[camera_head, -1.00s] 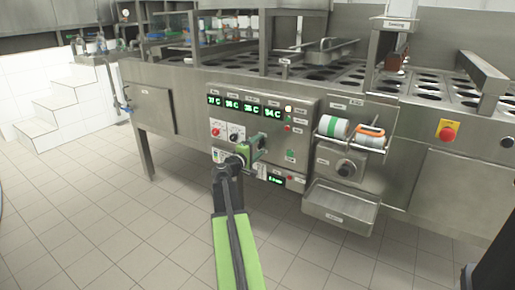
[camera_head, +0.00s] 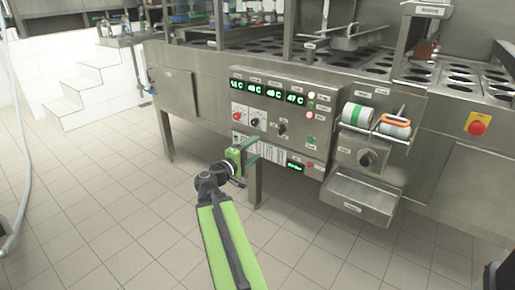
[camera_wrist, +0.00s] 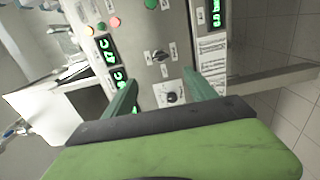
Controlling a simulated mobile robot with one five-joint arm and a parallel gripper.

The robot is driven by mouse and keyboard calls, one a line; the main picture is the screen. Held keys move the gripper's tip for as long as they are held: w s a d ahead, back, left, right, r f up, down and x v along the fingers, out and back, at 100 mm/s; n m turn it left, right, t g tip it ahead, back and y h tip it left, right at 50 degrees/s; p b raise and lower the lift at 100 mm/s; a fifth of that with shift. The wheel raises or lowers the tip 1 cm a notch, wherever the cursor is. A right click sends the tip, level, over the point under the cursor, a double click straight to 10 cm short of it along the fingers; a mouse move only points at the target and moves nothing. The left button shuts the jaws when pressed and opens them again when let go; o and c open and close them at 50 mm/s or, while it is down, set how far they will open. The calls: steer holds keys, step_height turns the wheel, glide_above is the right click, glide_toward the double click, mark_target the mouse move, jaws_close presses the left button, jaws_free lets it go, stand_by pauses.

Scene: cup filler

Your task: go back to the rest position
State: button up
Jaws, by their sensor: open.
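My gripper (camera_head: 250,163) is green and stands in front of the lower left part of the control panel (camera_head: 262,107), with its fingers toward the machine. In the wrist view my gripper (camera_wrist: 162,92) has its two green fingers spread apart with nothing between them. Beyond the fingers the panel shows a black selector knob (camera_wrist: 171,97), another dark switch (camera_wrist: 160,57) and green digital displays (camera_wrist: 106,48). In the head view the panel has a red knob (camera_head: 237,115) and a row of green temperature readouts (camera_head: 268,91).
Right of the panel, two tape rolls (camera_head: 357,116) hang on a holder above a metal tray (camera_head: 360,195). A red emergency button (camera_head: 477,127) is farther right. White steps (camera_head: 85,85) and a hose (camera_head: 22,150) are at left. The tiled floor (camera_head: 100,200) is clear.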

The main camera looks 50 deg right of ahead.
stand_by(0.3)
steer(key=w+a+n+t+y+p, duration=0.15)
steer(key=w+a+t, duration=0.25)
steer(key=w+a, duration=0.65)
steer(key=w+a+f+y+p, duration=0.1)
steer(key=w+a+f+y, duration=0.15)
steer(key=a, duration=0.35)
steer(key=w+a+f+y, duration=0.1)
steer(key=w+a+f, duration=0.15)
steer(key=a, duration=0.25)
steer(key=s+a+f+g+y, duration=0.15)
steer(key=a+f+y, duration=0.3)
steer(key=a, duration=0.55)
steer(key=s+a+f+m+g+y+p, duration=0.1)
steer(key=s+a+f+y, duration=0.4)
steer(key=a, duration=0.6)
steer(key=a+f+g+y, duration=0.1)
steer(key=a+f+y, duration=0.2)
steer(key=a+f, duration=0.5)
step_height(320, 180, up, 40)
steer(key=a+p, duration=0.2)
steer(key=p, duration=3.6)
steer(key=shift+s+a, duration=0.2)
steer(key=shift+s, duration=0.25)
steer(key=shift+r+g+y, duration=0.1)
steer(key=shift+g+y, duration=0.15)
steer(key=shift+c, duration=0.3)
